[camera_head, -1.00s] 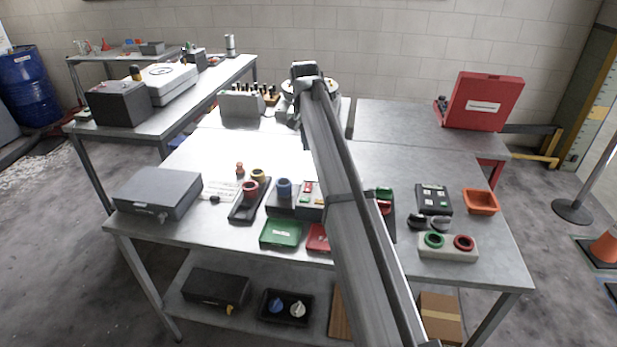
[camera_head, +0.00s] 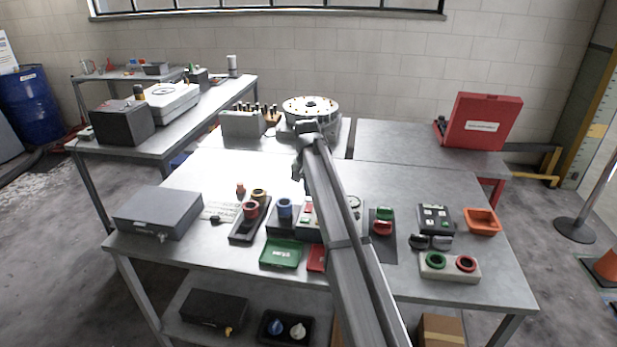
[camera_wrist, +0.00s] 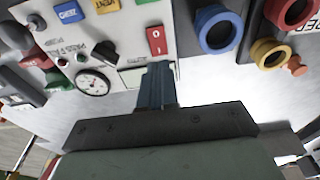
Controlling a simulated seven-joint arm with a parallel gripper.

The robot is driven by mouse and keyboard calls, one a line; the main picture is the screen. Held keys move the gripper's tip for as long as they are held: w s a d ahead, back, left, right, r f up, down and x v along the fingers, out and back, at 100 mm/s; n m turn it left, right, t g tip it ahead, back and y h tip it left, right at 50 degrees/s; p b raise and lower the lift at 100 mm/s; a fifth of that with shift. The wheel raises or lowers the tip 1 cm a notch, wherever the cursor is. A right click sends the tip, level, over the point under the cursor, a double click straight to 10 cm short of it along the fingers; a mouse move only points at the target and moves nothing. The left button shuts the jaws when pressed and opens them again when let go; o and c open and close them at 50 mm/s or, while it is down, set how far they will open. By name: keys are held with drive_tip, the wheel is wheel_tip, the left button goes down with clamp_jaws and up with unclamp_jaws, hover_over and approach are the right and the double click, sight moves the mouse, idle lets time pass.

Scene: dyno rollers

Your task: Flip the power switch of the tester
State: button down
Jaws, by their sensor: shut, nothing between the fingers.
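The tester (camera_head: 312,231) is a light panel box in the middle of the table, partly hidden behind my arm in the head view. In the wrist view its panel (camera_wrist: 130,28) shows a red rocker switch (camera_wrist: 156,40), a round dial gauge (camera_wrist: 93,82), a black knob (camera_wrist: 106,51) and blue and yellow labelled blocks. My gripper (camera_wrist: 159,70) is shut and empty. Its fingertips are in line with the red switch and just short of it in the picture. I cannot tell whether they touch the panel. In the head view the gripper (camera_head: 307,188) points down behind the tester.
Blue (camera_wrist: 216,30) and yellow (camera_wrist: 268,54) ringed sockets stand beside the tester. Green and red buttons (camera_head: 383,227), a black box (camera_head: 435,218) and an orange tray (camera_head: 481,221) lie to the right. A green tray (camera_head: 281,254) lies in front. The table behind the tester is mostly clear.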

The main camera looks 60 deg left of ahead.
sight(310, 204)
drive_tip(key=shift+w+a+f, duration=0.1)
drive_tip(key=shift+f, duration=0.85)
drive_tip(key=shift+w+a+f, duration=0.1)
drive_tip(key=shift+f, duration=0.85)
drive_tip(key=shift+f, duration=0.25)
drive_tip(key=shift+s+d+r, duration=0.15)
drive_tip(key=shift+s+d, duration=0.35)
drive_tip(key=shift+r, duration=0.1)
wheel_tip(310, 204, up, 14)
drive_tip(key=s+d, duration=0.1)
drive_tip(key=shift+s+d, duration=0.15)
drive_tip(key=shift+s, duration=0.05)
drive_tip(key=shift+w, duration=0.1)
